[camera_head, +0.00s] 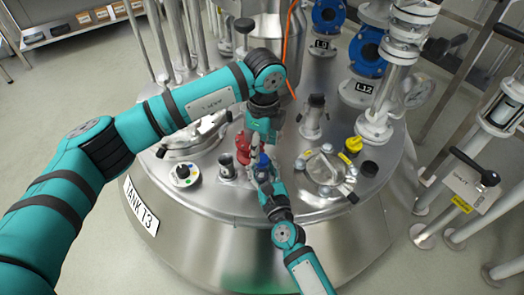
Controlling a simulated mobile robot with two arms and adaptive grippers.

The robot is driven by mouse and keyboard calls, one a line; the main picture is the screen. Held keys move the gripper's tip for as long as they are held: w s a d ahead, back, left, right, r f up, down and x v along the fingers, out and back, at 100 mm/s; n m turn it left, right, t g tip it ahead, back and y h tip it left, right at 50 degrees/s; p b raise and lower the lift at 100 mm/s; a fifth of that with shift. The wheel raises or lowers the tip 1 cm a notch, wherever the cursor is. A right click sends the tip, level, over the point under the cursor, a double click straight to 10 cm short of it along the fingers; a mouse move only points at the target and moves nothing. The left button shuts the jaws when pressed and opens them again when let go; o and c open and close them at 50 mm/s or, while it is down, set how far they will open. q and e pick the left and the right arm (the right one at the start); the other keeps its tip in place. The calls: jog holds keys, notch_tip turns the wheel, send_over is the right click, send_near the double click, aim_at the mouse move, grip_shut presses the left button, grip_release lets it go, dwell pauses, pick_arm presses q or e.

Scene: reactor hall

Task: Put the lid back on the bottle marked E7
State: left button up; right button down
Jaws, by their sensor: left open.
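My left gripper (256,152) points down over the top of the tank, near its front middle, and is open. My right gripper (262,172) reaches up from the bottom of the picture to almost the same spot. A small blue thing (263,160) shows between the two grippers; I cannot tell whether it is a lid or part of a bottle. No E7 mark is readable, and the grippers hide most of this spot. Whether the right gripper is shut on something is not clear.
A red fitting (243,147) stands just left of the grippers. Blue-flanged pipes (368,52) rise at the back right.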

aim_at(262, 157)
pick_arm(q)
jog(key=shift+r, duration=0.15)
notch_tip(262, 157, up, 4)
jog(key=shift+s+f+m, duration=0.15)
jog(key=shift+f+m, duration=0.1)
jog(key=shift+m, duration=0.45)
jog(key=shift+c, duration=0.2)
jog(key=shift+f, duration=4)
jog(key=c, duration=1.1)
jog(key=o, duration=1.1)
